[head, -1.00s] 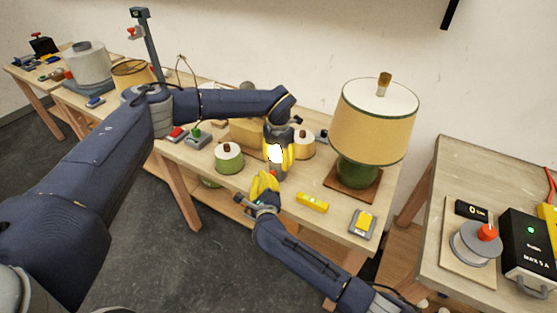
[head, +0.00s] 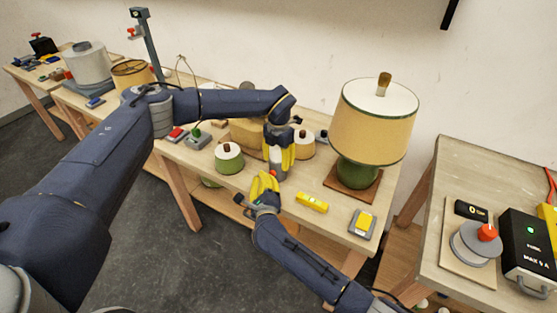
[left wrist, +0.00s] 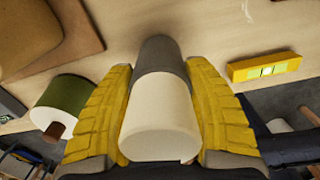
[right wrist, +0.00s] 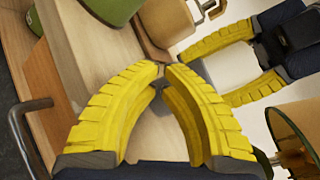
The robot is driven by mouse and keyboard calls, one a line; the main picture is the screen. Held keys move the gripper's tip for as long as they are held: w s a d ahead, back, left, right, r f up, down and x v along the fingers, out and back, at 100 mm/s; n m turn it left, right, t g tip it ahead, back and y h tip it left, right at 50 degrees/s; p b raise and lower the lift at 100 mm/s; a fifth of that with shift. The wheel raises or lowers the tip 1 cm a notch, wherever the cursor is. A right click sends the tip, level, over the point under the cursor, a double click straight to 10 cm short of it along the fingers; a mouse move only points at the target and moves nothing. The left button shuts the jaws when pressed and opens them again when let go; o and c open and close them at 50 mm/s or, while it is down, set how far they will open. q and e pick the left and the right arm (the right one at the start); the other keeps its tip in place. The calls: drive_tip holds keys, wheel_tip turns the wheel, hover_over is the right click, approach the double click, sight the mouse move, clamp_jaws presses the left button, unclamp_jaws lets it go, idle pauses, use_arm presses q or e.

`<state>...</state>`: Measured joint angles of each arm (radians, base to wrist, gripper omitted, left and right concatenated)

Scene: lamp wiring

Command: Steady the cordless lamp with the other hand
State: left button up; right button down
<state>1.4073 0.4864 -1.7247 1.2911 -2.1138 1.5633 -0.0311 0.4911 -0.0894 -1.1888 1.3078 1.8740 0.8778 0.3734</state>
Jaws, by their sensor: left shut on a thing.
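The cordless lamp (head: 278,168) is a small upright cylinder with a white top and a grey base, standing on the middle bench. In the left wrist view its white top (left wrist: 160,118) sits between the yellow fingers. My left gripper (head: 279,150) is shut around it from above. My right gripper (head: 266,184) is low at the bench's front edge, near the lamp's base. In the right wrist view its fingertips (right wrist: 164,70) meet, with the lamp's white part (right wrist: 228,66) beyond them. I cannot tell whether they touch the lamp. The lamp shows no glow.
A green pot-like lamp base (head: 229,158) is left of the lamp. A yellow level (head: 312,202) and a yellow-buttoned switch (head: 362,223) lie to the right. A large shaded table lamp (head: 372,130) stands at the bench's right end. Bare wood lies between.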

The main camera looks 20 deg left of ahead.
drive_tip(key=s+a, duration=0.1)
drive_tip(key=s, duration=0.5)
drive_tip(key=shift+a, duration=0.25)
idle(0.4)
use_arm(q)
drive_tip(key=o, duration=1.4)
drive_tip(key=shift+c, duration=0.2)
drive_tip(key=shift+r, duration=0.1)
